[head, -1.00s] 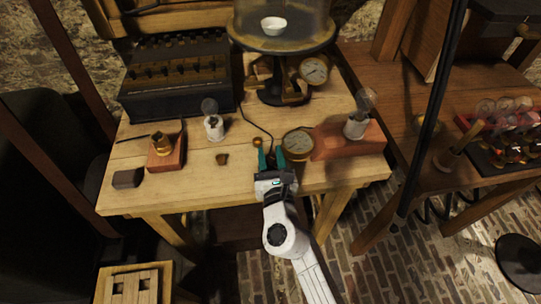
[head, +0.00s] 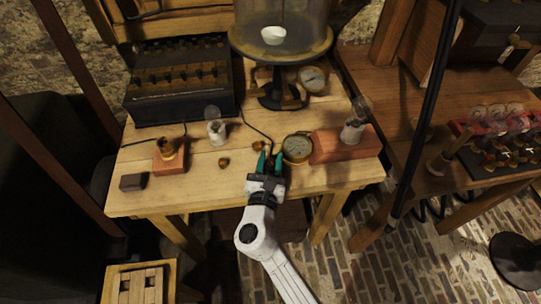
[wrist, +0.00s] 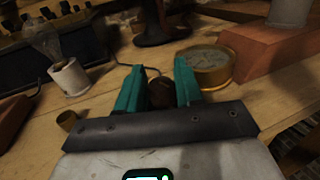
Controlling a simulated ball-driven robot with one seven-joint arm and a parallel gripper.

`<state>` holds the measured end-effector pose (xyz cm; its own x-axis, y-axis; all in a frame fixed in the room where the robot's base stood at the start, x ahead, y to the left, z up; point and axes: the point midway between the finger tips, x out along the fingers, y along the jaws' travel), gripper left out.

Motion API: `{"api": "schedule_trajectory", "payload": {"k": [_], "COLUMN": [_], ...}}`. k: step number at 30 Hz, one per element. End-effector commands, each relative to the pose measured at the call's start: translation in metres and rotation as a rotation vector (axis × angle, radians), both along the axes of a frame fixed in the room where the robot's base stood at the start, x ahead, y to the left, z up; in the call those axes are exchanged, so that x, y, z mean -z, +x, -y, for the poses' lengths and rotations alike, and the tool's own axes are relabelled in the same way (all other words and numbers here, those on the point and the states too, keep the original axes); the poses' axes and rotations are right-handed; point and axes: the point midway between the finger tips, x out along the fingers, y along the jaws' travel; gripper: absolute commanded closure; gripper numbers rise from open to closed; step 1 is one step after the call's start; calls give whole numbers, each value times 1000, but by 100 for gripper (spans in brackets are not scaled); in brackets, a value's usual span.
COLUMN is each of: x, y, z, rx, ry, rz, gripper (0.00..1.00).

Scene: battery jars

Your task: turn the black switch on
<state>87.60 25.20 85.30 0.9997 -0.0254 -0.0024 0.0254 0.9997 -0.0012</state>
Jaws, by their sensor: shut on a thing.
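My gripper (head: 270,162) is low over the front middle of the wooden table, its green fingers pointing away from me. In the wrist view a dark, round knob (wrist: 162,93) sits between the two fingers (wrist: 160,90), and they are shut on it. Its lower part is hidden by the gripper. I cannot tell whether this knob is the black switch or which way it is set. A thin dark cord (head: 258,130) runs across the table toward the fingertips. A small brass piece (head: 258,146) is close to the left finger.
A round brass gauge (head: 297,148) lies just right of the fingers, beside a red-brown block (head: 330,147) with a bulb. A white bulb holder (head: 217,132) and small brass cup (head: 224,162) stand left. A dark box (head: 134,182) is at the front left.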

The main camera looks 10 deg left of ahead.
Motion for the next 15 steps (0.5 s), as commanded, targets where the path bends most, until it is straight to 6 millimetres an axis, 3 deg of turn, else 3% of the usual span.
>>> {"api": "schedule_trajectory", "payload": {"k": [15], "x": [5], "y": [1], "z": [-3], "rx": [464], "ry": [0], "rz": [4], "gripper": [95]}}
